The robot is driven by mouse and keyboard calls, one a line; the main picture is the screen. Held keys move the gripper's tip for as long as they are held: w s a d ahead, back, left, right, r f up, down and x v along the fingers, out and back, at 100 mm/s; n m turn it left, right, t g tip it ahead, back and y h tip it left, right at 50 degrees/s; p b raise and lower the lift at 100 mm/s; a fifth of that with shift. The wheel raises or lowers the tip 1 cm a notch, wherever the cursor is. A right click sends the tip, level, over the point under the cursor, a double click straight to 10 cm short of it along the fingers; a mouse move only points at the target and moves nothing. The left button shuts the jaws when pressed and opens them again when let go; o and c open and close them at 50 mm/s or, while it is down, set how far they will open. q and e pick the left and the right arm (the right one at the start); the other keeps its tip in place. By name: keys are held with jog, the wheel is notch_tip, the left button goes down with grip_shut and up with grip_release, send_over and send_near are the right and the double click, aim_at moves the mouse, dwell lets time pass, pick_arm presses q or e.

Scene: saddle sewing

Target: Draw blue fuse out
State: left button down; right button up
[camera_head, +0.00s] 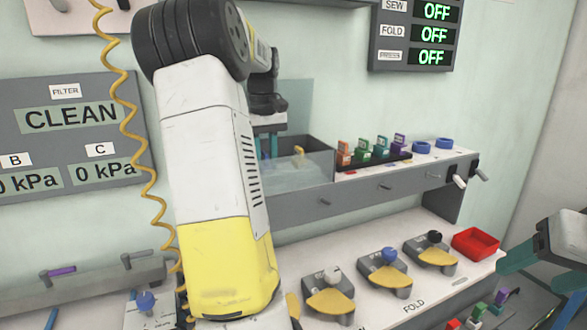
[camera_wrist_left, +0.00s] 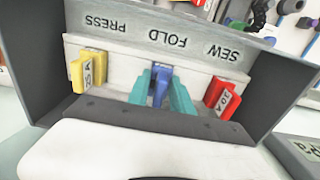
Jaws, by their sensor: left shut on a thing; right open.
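The blue fuse (camera_wrist_left: 159,88) stands in the middle position of the fuse box (camera_wrist_left: 265,70), under the FOLD label. My left gripper (camera_wrist_left: 161,95) has its teal fingers shut on the blue fuse, one on each side. In the head view my left gripper (camera_head: 269,146) reaches down into the box, mostly hidden behind my arm and the clear panel. Whether the fuse's lower end is still seated is hidden. My right gripper (camera_head: 543,268) is open and empty at the right edge of the head view.
A yellow fuse (camera_wrist_left: 88,70) stands under PRESS and a red fuse (camera_wrist_left: 222,98) under SEW, either side of my fingers. A rack of coloured fuses (camera_head: 372,150) stands right of the box. A red tray (camera_head: 477,243) sits on the lower shelf. FOLD, SEW displays read OFF.

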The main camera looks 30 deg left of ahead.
pick_arm(q)
jog(key=shift+r, duration=0.1)
jog(key=shift+r, duration=1.95)
jog(key=shift+r, duration=0.15)
jog(key=shift+r, duration=1.9)
